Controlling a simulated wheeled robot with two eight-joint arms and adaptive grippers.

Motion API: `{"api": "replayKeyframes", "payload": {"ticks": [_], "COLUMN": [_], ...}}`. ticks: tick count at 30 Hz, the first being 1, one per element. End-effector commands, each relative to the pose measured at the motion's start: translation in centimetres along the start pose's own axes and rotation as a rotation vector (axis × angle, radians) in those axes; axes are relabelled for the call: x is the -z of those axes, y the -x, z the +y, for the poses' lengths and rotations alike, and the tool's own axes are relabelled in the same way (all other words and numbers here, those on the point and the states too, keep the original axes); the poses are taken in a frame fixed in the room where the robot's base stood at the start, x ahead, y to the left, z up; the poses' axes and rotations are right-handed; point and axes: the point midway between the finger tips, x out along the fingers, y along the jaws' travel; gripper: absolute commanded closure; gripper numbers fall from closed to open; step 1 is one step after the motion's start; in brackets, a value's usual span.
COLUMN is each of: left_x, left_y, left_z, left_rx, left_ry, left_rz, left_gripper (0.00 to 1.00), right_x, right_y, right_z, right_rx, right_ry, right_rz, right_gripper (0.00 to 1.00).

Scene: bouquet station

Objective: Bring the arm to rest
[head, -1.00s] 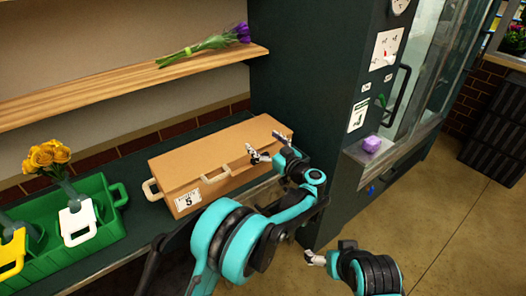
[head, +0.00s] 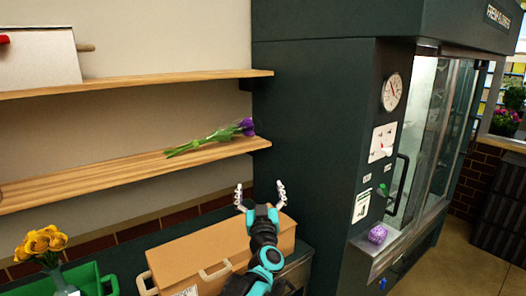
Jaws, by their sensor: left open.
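My left gripper (head: 260,196) is open and empty, its two fingers spread and pointing up. Its teal and black arm comes up from the bottom of the head view, in front of a cardboard box (head: 190,252) with pale handles. The gripper shows against the wall and dark cabinet behind the box, below the shelf. My right gripper is not in view.
Purple flowers (head: 243,127) lie on the lower wooden shelf (head: 60,184). A green crate (head: 88,278) with yellow flowers (head: 40,243) stands at lower left. A dark cooler cabinet (head: 315,140) rises at right, with a purple object (head: 377,234) on its ledge.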

Motion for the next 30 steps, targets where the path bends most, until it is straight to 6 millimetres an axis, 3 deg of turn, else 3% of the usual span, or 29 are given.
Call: {"api": "replayKeyframes", "payload": {"ticks": [1, 3, 7, 13, 18, 21, 25, 30], "left_x": [1.3, 2.0, 1.0, -4.9, -10.2, -12.4, -13.9, -14.4], "left_y": [1.3, 3.4, 8.9, 20.4, 30.4, 35.0, 38.7, 40.2], "left_z": [-0.6, -0.9, -2.3, -7.8, -13.9, -16.9, -19.5, -20.5], "left_rx": [-0.069, -0.168, -0.304, -0.348, -0.236, -0.15, -0.066, -0.027], "left_ry": [-0.003, -0.007, -0.023, -0.058, -0.076, -0.081, -0.085, -0.085], "left_rz": [-0.022, -0.077, -0.243, -0.619, -0.926, -1.054, -1.154, -1.195], "left_gripper": [0.1, 0.1, 0.1, 0.1, 0.1, 0.1, 0.1, 0.1], "right_x": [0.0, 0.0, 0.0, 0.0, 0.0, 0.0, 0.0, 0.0], "right_y": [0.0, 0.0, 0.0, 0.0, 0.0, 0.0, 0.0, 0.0], "right_z": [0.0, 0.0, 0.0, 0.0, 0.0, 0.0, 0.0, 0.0], "right_rx": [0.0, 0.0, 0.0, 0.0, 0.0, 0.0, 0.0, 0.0], "right_ry": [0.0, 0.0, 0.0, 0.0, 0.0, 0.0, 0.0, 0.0], "right_rz": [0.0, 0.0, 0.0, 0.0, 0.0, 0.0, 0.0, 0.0], "right_gripper": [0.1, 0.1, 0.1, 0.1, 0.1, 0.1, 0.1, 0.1]}}
